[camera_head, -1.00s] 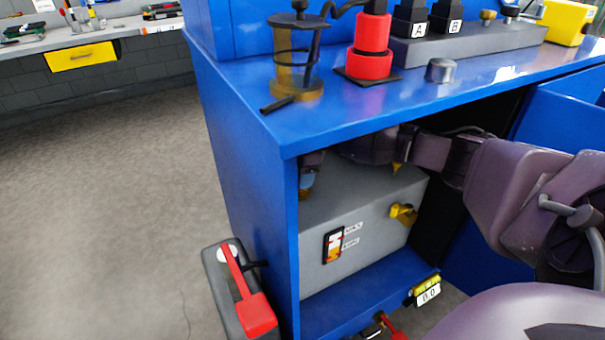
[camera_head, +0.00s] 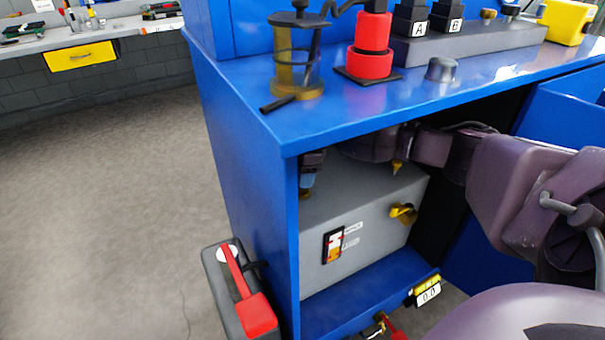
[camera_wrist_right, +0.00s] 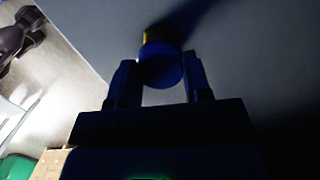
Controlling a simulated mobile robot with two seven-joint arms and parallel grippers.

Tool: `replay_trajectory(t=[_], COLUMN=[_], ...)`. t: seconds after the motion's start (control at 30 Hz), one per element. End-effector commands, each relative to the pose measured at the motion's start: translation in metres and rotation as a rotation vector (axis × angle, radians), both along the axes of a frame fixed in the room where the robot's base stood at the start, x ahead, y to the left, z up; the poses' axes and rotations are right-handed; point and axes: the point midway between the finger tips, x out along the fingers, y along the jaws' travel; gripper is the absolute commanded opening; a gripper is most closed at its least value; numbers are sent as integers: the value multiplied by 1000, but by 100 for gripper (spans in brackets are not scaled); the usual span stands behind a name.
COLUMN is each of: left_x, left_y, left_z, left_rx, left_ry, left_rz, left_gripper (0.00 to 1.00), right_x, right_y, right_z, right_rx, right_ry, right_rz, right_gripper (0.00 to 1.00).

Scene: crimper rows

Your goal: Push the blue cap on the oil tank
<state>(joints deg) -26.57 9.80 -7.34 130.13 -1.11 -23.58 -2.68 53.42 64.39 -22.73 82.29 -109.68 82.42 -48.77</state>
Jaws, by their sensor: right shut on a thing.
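The oil tank (camera_head: 370,215) is a grey box inside the blue cabinet, with a level gauge (camera_head: 334,245) and a yellow tap (camera_head: 403,213) on its front. The blue cap (camera_head: 308,180) sits above a brass neck (camera_head: 305,194) at the tank's left, partly hidden by the cabinet's side and my gripper. My right gripper (camera_head: 310,172) reaches in under the cabinet top and is shut on the cap. In the right wrist view the blue cap (camera_wrist_right: 162,70) is between the two fingers, with brass behind it. That view is dark. My left gripper is not in view.
The blue cabinet top (camera_head: 350,120) is close above my right arm. It carries a glass cylinder (camera_head: 297,75) and a red cylinder (camera_head: 371,65). An open blue door (camera_head: 565,110) stands at right. A red-handled pedal (camera_head: 240,290) stands at lower left. The left floor is clear.

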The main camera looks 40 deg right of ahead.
Motion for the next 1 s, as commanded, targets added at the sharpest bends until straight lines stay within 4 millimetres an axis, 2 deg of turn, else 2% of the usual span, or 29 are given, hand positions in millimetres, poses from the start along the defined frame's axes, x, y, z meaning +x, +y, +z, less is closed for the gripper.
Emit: replay_trajectory(t=[0.57, 1.0], left_x=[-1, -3], left_y=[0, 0], left_z=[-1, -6], left_rx=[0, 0], left_ry=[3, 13], left_rz=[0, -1], left_gripper=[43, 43], right_x=[0, 0], right_y=[0, 0], right_z=[0, -8], right_rx=[1, 0], right_ry=[1, 1], right_rz=[0, 0], right_gripper=[23, 23])
